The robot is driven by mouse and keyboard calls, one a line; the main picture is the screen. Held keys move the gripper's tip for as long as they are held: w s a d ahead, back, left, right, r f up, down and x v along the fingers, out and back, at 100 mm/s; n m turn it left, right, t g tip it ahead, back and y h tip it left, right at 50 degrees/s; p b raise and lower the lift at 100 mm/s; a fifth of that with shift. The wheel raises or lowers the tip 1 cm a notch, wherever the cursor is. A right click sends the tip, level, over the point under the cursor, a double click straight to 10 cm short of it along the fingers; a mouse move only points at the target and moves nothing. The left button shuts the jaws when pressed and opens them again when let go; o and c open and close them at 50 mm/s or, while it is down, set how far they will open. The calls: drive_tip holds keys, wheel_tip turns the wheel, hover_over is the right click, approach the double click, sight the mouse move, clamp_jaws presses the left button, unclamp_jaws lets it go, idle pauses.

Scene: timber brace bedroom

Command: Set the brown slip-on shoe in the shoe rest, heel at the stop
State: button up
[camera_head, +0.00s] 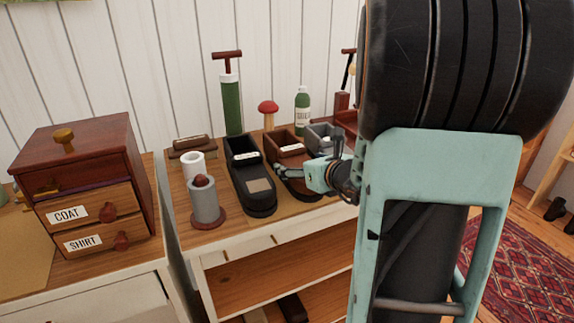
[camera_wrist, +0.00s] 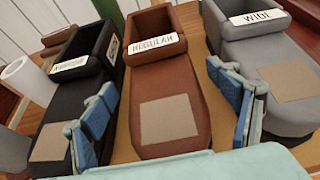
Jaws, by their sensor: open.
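The brown slip-on shoe (camera_wrist: 190,75) lies on the tabletop, its blocky open end away from me and its rounded toe towards me. It has a "REGULAR" label and a tan patch on the toe. It is partly hidden by my arm in the head view (camera_head: 285,152). My gripper (camera_wrist: 168,115) is open, with one blue-padded finger on each side of the shoe. I cannot tell whether the pads touch it. In the head view my gripper (camera_head: 318,177) is over the toe part. I cannot pick out the shoe rest in either view.
A black shoe (camera_wrist: 78,85) stands close on the left and a grey "WIDE" shoe (camera_wrist: 270,60) on the right. A grey cylinder (camera_head: 205,204), white cup (camera_head: 194,165), green pump (camera_head: 231,105) and bottle (camera_head: 303,110) stand around. A drawer chest (camera_head: 90,185) is left.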

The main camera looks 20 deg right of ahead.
sight(297, 160)
drive_tip(key=x, duration=0.4)
drive_tip(key=shift+w+b, duration=0.15)
drive_tip(key=shift+b, duration=0.15)
drive_tip(key=shift+c, duration=0.6)
drive_tip(key=c, duration=1.5)
drive_tip(key=shift+r, duration=0.15)
drive_tip(key=shift+c, duration=0.9)
drive_tip(key=shift+r, duration=0.1)
